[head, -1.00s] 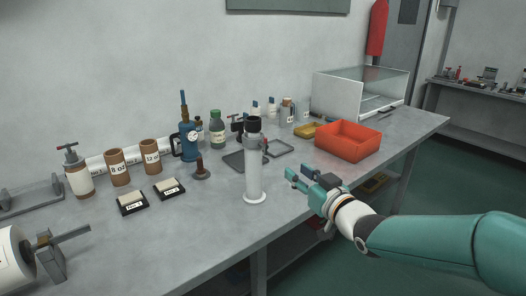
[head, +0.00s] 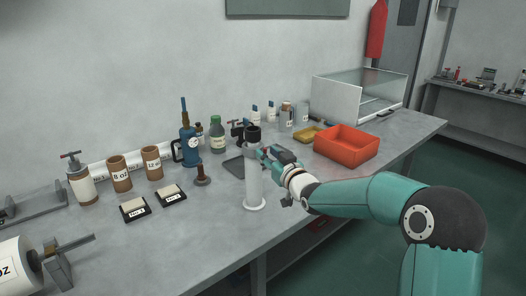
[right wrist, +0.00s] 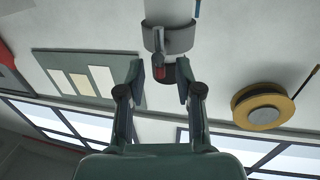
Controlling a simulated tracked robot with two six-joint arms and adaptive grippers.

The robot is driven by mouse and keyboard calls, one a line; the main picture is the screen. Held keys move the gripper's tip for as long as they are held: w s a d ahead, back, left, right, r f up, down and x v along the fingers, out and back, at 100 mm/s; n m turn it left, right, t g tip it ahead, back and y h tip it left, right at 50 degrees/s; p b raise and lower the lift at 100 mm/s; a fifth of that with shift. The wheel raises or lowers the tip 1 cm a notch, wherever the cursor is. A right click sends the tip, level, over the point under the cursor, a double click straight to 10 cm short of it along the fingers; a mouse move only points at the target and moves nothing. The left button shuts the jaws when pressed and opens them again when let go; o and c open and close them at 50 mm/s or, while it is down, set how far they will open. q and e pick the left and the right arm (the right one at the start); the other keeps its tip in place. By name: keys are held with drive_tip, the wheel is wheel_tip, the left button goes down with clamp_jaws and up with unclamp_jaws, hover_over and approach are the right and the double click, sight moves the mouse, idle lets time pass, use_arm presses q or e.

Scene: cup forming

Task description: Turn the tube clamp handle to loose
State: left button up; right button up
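The white tube (head: 254,188) stands upright on a round base on the bench, with a dark top. A grey clamp collar sits around its upper part and shows in the right wrist view (right wrist: 178,39). The clamp handle (right wrist: 159,62), grey with a red part, hangs off the collar there. My right gripper (head: 268,158) is beside the tube's upper part, on its right. In the right wrist view its two fingers (right wrist: 161,80) are spread, with the handle's end between them and no clear contact. The handle is mostly hidden in the head view. My left gripper is out of view.
A red bin (head: 346,143) stands right of my gripper and a glass-sided case (head: 338,99) behind it. A blue pump (head: 188,147), bottles and cups (head: 119,175) line the wall. Two small labelled blocks (head: 170,193) lie left of the tube.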

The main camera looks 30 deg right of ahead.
drive_tip(key=shift+w, duration=0.45)
